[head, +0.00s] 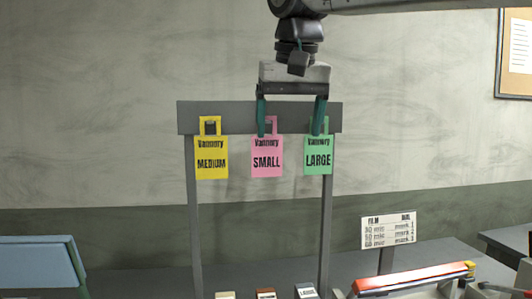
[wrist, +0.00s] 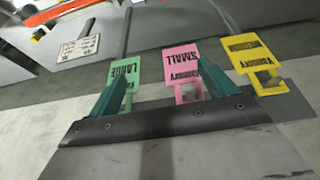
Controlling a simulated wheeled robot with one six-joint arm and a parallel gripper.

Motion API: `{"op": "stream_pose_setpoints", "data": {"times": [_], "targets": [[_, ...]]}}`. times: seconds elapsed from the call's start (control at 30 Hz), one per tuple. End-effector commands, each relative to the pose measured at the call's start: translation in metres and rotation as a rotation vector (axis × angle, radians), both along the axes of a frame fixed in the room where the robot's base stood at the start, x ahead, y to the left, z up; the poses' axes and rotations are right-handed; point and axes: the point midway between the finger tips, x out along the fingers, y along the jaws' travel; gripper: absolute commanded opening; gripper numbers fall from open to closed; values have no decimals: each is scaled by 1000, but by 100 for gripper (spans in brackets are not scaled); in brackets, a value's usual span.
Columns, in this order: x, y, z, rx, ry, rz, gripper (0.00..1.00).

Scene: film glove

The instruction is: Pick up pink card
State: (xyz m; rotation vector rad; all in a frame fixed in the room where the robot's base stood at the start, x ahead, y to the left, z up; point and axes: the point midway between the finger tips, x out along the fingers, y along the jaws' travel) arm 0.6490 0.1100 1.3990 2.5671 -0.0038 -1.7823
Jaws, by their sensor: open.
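The pink card (head: 266,160), marked "Vannery SMALL", hangs in the middle of a grey rack (head: 226,116). In the wrist view it also shows as the pink card (wrist: 183,62), upside down, between the finger tips' directions. My gripper (head: 291,130) is open and empty, pointing down in front of the rack's bar. Its left green finger overlaps the pink card's handle loop in the head view, and its right finger overlaps the green card's loop. I cannot tell whether either finger touches a card.
A yellow "MEDIUM" card (head: 211,160) hangs to the left and a green "LARGE" card (head: 318,158) to the right. A small sign (head: 388,230) and a red-topped device (head: 414,278) stand at lower right. A blue panel (head: 40,264) is at lower left.

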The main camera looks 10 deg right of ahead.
Motion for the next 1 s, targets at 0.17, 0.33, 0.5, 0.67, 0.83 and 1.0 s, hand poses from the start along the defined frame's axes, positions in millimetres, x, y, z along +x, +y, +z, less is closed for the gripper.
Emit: {"op": "stream_pose_setpoints", "data": {"times": [0.17,0.33,0.5,0.67,0.83,1.0], "targets": [[18,27,25,12,-30,-3,84],[25,30,14,14,-33,-5,84],[35,31,-3,14,-34,-4,84],[47,34,-25,14,-32,-4,84],[53,34,-39,15,-35,-4,84],[54,34,-41,15,-36,-4,84]]}}
